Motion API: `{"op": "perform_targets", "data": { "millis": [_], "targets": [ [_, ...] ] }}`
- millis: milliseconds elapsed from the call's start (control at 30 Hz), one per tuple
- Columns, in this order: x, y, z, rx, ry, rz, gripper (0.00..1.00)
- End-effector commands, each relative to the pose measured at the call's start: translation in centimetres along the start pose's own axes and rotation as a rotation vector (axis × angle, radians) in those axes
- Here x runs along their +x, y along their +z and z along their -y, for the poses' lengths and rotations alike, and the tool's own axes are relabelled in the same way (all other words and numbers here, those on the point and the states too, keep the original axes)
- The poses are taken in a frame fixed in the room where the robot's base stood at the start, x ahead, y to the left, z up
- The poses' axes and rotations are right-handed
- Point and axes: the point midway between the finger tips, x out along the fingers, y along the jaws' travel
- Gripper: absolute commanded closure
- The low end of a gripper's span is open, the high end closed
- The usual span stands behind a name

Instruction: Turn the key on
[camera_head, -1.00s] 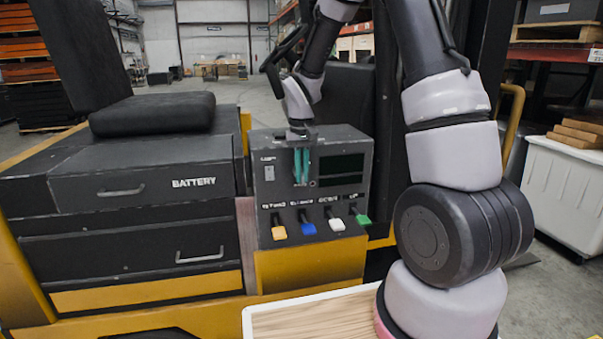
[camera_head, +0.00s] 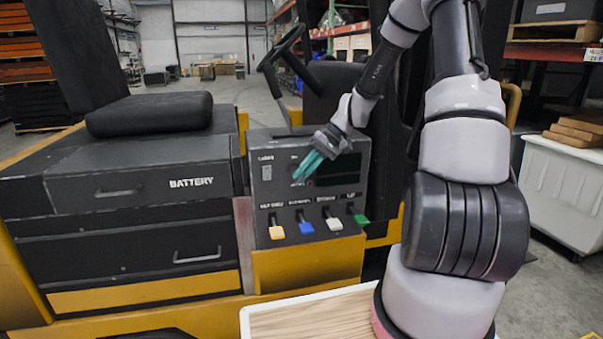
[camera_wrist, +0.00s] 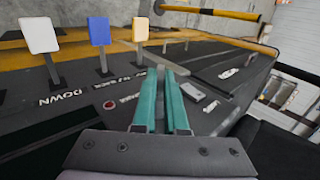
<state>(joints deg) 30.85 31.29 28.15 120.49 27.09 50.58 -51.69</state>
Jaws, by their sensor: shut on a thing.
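The dark control panel (camera_head: 350,152) stands on a yellow base (camera_head: 305,265) in the middle of the head view. My gripper (camera_head: 298,176) has teal fingers at the upper middle of its face, pointing down and left. In the wrist view my gripper's fingers (camera_wrist: 162,76) are close together, shut on a small light grey piece at their tips, which I take to be the key. The fingers hide most of it, and I cannot read its angle.
Below are orange (camera_head: 277,231), blue (camera_head: 306,227), white (camera_head: 333,223) and green (camera_head: 361,219) levers. A dark screen (camera_head: 340,168) lies right of the fingers, a rocker switch (camera_head: 266,172) left. A red button (camera_wrist: 108,105) is near the fingers. A steering wheel (camera_head: 285,50) stands behind.

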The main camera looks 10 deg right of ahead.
Motion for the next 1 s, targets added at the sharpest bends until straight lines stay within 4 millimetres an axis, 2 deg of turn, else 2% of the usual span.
{"op": "perform_targets", "data": {
  "millis": [200, 433, 1000],
  "targets": [
    [-0.04, -0.08, -0.46, 0.004, -0.169, -0.002, 1.00],
    [0.03, -0.08, -0.56, 0.001, -0.286, -0.001, 1.00],
    [0.09, -0.04, -0.65, -0.001, -0.350, 0.000, 1.00]
  ]
}}
